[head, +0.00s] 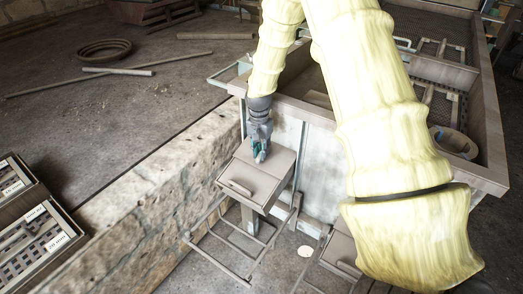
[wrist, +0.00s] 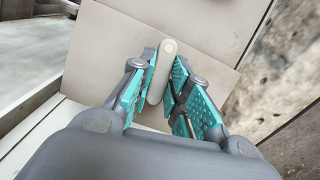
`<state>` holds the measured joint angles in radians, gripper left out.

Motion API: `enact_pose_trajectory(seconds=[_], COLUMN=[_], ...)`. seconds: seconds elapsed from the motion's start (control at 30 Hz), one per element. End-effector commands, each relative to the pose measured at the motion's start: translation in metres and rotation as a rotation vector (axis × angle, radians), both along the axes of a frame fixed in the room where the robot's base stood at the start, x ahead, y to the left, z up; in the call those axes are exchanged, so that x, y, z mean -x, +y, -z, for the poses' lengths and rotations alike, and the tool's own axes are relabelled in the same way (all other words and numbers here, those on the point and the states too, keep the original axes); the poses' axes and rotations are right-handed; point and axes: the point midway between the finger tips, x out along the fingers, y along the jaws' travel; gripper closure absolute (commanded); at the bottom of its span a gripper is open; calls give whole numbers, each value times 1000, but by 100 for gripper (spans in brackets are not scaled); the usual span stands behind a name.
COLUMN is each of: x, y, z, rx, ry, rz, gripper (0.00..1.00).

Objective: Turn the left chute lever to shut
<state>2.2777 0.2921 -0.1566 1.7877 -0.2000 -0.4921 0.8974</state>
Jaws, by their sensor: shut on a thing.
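The left chute lever (wrist: 163,70) is a pale rounded bar. In the wrist view it stands between the teal pads of my gripper (wrist: 160,92), which is shut on it. In the head view my gripper (head: 261,152) points down at the top of a grey box-like chute (head: 278,161) on the front of the machine, and the lever is hidden behind the fingers. The chute's flat panel (wrist: 205,30) fills the area behind the lever in the wrist view. I cannot tell from these frames how far the lever is turned.
A second chute (head: 342,250) stands lower right, partly behind my arm. A bar frame (head: 225,262) sticks out below the left chute. A stone wall (head: 165,185) runs along the left. Trays (head: 40,235) lie at the far left. The floor behind holds a coil (head: 104,50) and rods.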

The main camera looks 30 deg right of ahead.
Motion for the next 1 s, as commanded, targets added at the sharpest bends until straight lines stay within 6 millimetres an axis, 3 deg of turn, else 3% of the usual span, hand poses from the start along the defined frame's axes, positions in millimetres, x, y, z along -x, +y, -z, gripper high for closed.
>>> enact_pose_trajectory(seconds=[1.0], x=[-4], y=[5], z=[0], rx=[101], ry=[241], rz=[-911], gripper=[100])
